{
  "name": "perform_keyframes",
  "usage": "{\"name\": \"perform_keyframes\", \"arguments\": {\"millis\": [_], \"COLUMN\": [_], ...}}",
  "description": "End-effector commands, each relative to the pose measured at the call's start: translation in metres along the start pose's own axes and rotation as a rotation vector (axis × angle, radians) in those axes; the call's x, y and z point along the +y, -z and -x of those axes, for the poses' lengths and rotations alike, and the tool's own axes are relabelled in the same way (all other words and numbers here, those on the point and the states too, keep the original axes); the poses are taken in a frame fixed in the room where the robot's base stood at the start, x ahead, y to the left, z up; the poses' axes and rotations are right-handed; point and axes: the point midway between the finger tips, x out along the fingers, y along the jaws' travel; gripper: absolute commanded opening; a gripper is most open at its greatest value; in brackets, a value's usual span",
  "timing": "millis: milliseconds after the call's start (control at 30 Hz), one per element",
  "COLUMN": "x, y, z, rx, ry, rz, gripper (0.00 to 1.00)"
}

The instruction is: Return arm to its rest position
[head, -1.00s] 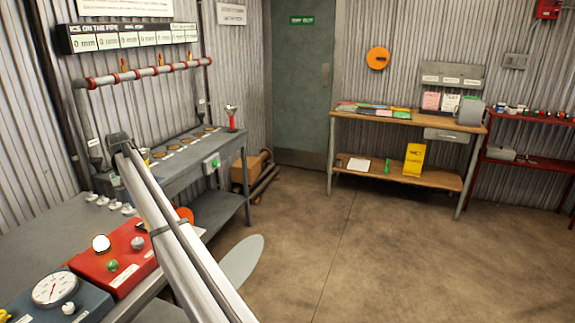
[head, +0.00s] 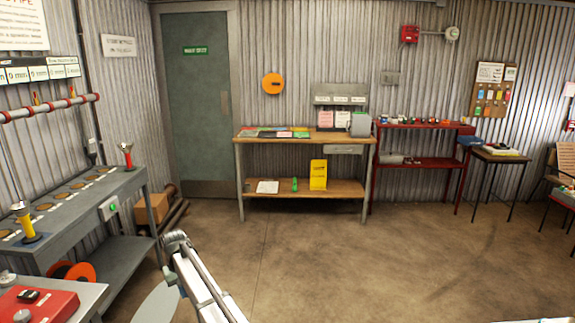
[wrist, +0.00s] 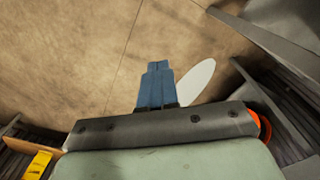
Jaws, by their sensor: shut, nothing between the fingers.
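My arm (head: 203,283) shows at the bottom of the head view, left of centre, over the floor and to the right of the grey bench. The gripper fingers cannot be made out there. In the wrist view my gripper (wrist: 157,72) shows as blue fingers, close together with nothing between them. They are over bare brown floor (wrist: 85,60) and touch nothing.
The grey bench (head: 78,203) stands at the left, with an orange reel (head: 85,271) below. A red box (head: 45,302) is at the lower left. A wooden shelf table (head: 300,187) and red rack (head: 423,161) line the back wall. The middle floor is clear.

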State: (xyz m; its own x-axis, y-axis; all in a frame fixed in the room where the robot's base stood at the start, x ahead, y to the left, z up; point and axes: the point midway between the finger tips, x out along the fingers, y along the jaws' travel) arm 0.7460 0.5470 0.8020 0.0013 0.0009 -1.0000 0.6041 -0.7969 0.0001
Motion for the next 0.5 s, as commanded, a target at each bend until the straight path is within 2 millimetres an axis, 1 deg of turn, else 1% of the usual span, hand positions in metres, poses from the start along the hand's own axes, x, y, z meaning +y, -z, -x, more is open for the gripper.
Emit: {"name": "perform_keyframes", "arguments": {"millis": [33, 67, 100, 167, 200, 267, 300, 367, 400, 467, 500], "x": [0.028, 0.042, 0.06, 0.088, 0.105, 0.131, 0.147, 0.17, 0.185, 0.205, 0.218], "y": [-0.024, -0.034, -0.047, -0.069, -0.084, -0.107, -0.124, -0.149, -0.167, -0.193, -0.211], "z": [-0.013, -0.02, -0.028, -0.041, -0.05, -0.061, -0.07, -0.08, -0.088, -0.097, -0.104], "rx": [-0.001, -0.002, -0.002, -0.001, -0.002, -0.001, -0.002, 0.0, -0.001, 0.0, 0.0], "ry": [0.0, 0.0, 0.0, 0.0, 0.0, 0.0, 0.0, 0.0, 0.0, 0.0, 0.0], "rz": [-0.031, -0.047, -0.069, -0.103, -0.126, -0.16, -0.184, -0.219, -0.243, -0.277, -0.301], "gripper": [0.0, 0.0, 0.0, 0.0, 0.0, 0.0, 0.0, 0.0, 0.0, 0.0, 0.0]}}
